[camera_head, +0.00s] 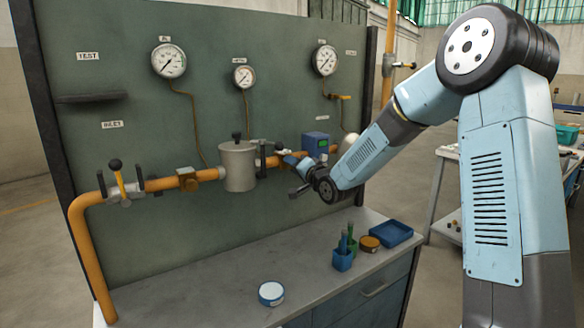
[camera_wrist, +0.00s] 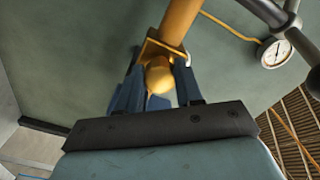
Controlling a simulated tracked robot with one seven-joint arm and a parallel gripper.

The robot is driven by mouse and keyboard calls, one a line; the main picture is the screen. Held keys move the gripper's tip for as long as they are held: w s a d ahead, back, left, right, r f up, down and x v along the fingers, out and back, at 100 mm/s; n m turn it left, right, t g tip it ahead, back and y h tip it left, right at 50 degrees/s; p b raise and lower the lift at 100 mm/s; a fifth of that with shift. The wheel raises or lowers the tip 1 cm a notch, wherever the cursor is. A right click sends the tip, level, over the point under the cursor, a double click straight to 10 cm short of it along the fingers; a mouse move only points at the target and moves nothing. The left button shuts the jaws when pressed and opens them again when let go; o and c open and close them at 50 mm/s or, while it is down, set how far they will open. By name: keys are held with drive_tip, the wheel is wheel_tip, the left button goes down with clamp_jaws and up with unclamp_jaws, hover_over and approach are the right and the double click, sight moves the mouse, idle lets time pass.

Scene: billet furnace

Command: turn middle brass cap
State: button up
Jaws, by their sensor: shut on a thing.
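A rounded brass cap (camera_wrist: 158,78) sits on a brass fitting on the orange pipe (camera_wrist: 178,22) in the wrist view. The blue fingers of my gripper (camera_wrist: 157,88) stand on both sides of the cap and are shut on it. In the head view my gripper (camera_head: 296,166) reaches the pipe just right of the grey cylindrical housing (camera_head: 238,167). The cap is largely hidden there by the gripper. Another brass fitting (camera_head: 187,180) shows on the pipe left of the housing.
A yellow-handled valve (camera_head: 120,184) is on the pipe at left. A blue box (camera_head: 315,145) sits close behind the gripper. Pressure gauges (camera_head: 168,61) hang on the green panel above. The bench (camera_head: 215,290) holds a round tin (camera_head: 271,293), blue cups (camera_head: 343,257) and a blue tray (camera_head: 390,234).

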drive_tip(key=shift+d+f, duration=0.1)
drive_tip(key=shift+f, duration=0.15)
drive_tip(key=o, duration=1)
drive_tip(key=shift+r, duration=0.15)
drive_tip(key=shift+o, duration=0.2)
drive_tip(key=v, duration=1.3)
drive_tip(key=shift+s+d, duration=0.25)
drive_tip(key=shift+s, duration=0.05)
